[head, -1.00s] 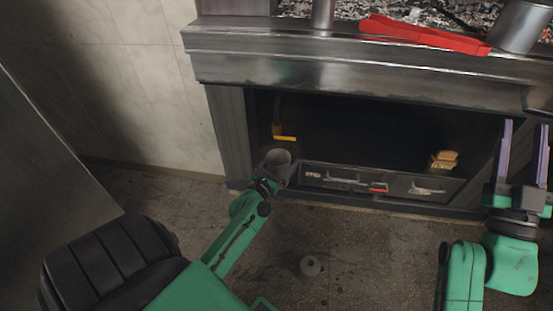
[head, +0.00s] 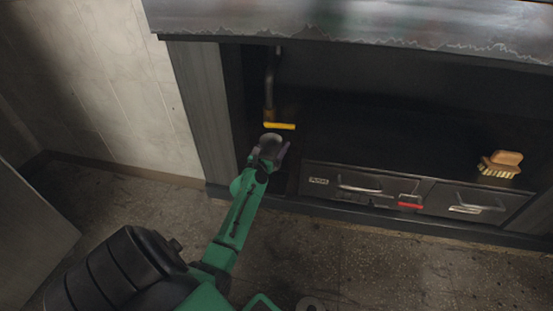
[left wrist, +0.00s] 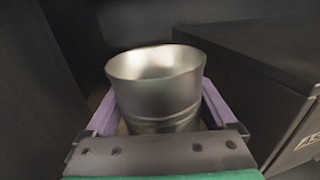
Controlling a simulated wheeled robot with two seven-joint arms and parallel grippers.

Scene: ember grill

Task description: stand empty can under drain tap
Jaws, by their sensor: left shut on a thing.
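The drain tap (head: 270,105) is a dark pipe with a yellow handle (head: 279,126), hanging down inside the left end of the grill's lower opening. My left gripper (head: 267,158) is shut on the grey metal can (head: 271,143), just below and in front of the yellow handle. In the left wrist view the can (left wrist: 158,95) stands with its open mouth up between the purple fingers and looks empty. The can's base is hidden, so I cannot tell whether it touches the floor of the opening. My right gripper is out of view.
A drawer unit (head: 330,179) with metal handles stands close to the right of the can. A brush (head: 501,164) lies on top at the right. The opening's left post (head: 205,110) is close on the left.

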